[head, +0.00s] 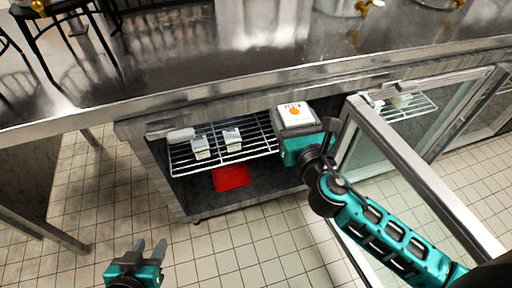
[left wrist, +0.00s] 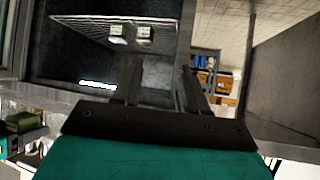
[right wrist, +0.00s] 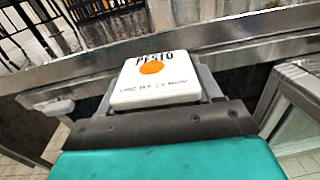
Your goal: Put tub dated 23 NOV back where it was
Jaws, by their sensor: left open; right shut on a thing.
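A white tub (head: 296,117) with an orange dot is held by my right gripper (head: 300,135) at the right front of the open under-counter fridge. In the right wrist view the tub (right wrist: 155,88) reads "PESTO" and "USE BY 23 NOV", and my right gripper (right wrist: 155,95) is shut on it. The fridge's wire shelf (head: 262,133) carries two small white cartons, one on the left (head: 200,147) and one on the right (head: 232,138). My left gripper (head: 149,250) is open and empty, low over the floor in front of the fridge.
The fridge's glass door (head: 425,165) stands open to the right, close to my right arm. A red tray (head: 231,178) lies on the fridge floor below the shelf. The steel counter (head: 200,60) overhangs the opening.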

